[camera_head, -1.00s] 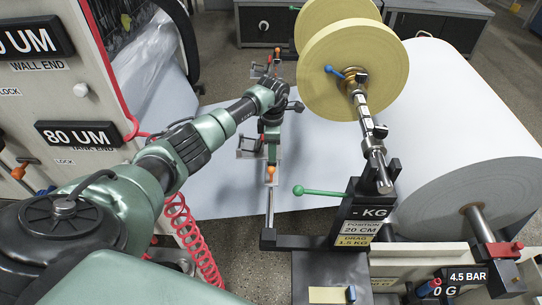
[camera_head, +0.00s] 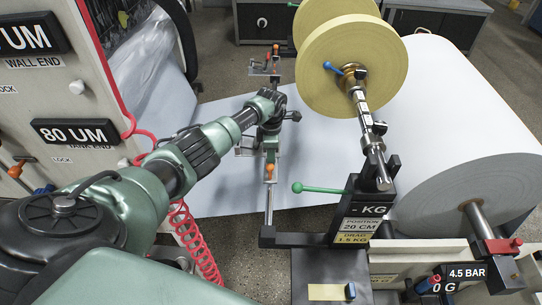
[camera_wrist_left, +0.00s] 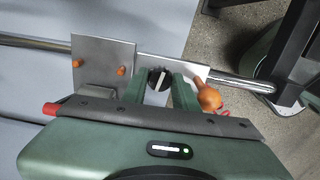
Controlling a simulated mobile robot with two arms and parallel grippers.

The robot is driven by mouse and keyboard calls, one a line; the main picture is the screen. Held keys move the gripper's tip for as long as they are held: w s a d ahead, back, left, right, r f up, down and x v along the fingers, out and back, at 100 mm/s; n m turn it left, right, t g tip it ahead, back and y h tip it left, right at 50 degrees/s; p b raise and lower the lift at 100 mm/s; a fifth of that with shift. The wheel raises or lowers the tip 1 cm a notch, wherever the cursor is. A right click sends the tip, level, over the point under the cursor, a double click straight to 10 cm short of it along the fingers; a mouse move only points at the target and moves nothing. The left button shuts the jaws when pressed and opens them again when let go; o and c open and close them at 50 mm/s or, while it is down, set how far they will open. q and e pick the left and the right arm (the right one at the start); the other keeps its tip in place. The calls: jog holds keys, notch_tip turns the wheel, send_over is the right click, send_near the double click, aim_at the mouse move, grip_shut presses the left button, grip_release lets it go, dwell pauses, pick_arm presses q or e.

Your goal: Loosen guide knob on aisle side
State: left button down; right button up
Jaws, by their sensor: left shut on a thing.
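A black guide knob (camera_wrist_left: 158,80) with a white mark sits on a silver guide plate (camera_wrist_left: 192,70) on a steel rail (camera_wrist_left: 238,86). My left gripper (camera_wrist_left: 160,88) has its two green fingers on either side of the knob and is shut on it. In the head view my left gripper (camera_head: 270,148) reaches down to the guide near the rail's aisle end; the knob itself is hidden there. My right gripper is not in view.
A yellow tape roll (camera_head: 355,70) on a shaft and a large white paper roll (camera_head: 470,140) stand to the right. A green-handled lever (camera_head: 320,190) juts out near the rail end. A coiled red hose (camera_head: 195,240) hangs left, beside my arm.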

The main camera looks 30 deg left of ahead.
pick_arm(q)
jog(key=shift+n, duration=0.3)
jog(key=n+b, duration=0.1)
jog(key=n, duration=0.1)
jog(key=shift+a+n, duration=0.1)
jog(key=shift+n, duration=0.2)
jog(key=n, duration=0.4)
jog(key=shift+n, duration=0.3)
jog(key=n, duration=0.4)
jog(key=shift+n, duration=0.3)
jog(key=shift+r+n+p, duration=0.1)
jog(key=shift+n+p, duration=0.3)
jog(key=shift+n, duration=0.8)
jog(key=shift+n+p, duration=0.35)
jog(key=shift+n, duration=1.05)
